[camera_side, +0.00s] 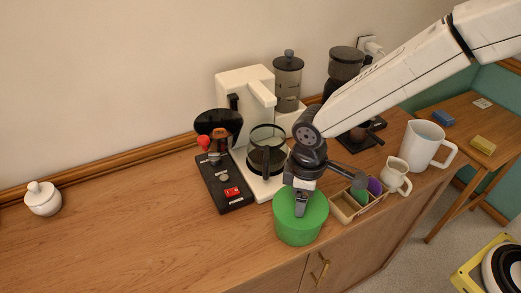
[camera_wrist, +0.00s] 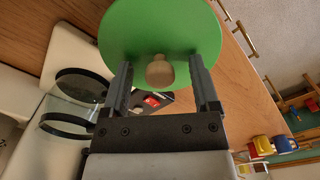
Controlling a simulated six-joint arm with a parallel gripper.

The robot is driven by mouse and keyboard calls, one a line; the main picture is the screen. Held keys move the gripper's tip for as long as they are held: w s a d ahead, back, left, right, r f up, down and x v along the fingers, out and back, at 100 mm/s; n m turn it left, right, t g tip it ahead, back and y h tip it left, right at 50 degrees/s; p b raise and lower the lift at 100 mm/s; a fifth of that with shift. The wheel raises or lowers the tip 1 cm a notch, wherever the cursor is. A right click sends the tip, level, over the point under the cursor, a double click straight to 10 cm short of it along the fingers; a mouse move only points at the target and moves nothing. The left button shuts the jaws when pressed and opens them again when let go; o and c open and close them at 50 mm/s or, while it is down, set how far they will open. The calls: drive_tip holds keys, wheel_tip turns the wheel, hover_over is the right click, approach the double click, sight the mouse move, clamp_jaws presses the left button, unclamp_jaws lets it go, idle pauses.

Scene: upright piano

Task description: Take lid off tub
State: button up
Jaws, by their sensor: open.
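The round green tub (camera_side: 299,230) stands on the wooden counter near its front edge. Its green lid (camera_side: 315,207) is on top of it. In the wrist view the lid (camera_wrist: 130,20) fills the top middle, with a pale beige knob (camera_wrist: 160,72) on it. My gripper (camera_side: 301,210) is directly above the lid, pointing down. In the wrist view my gripper (camera_wrist: 160,75) is open, with one finger on each side of the knob and a gap visible at both sides. The knob is hidden behind my gripper in the side view.
A white coffee machine (camera_side: 239,85) with a glass carafe (camera_side: 267,150) stands behind the tub. A black switch panel (camera_side: 227,185) is to the left. A divided wooden tray (camera_side: 344,208) and white jugs (camera_side: 425,145) are to the right. The counter's left is mostly clear.

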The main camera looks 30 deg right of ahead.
clamp_jaws()
drive_tip(key=shift+r, duration=0.1)
idle(0.4)
drive_tip(key=shift+r, duration=0.7)
drive_tip(key=s+d+r, duration=0.6)
drive_tip(key=s+r, duration=0.5)
drive_tip(key=s, duration=0.1)
drive_tip(key=shift+s+r, duration=0.25)
drive_tip(key=shift+s, duration=0.1)
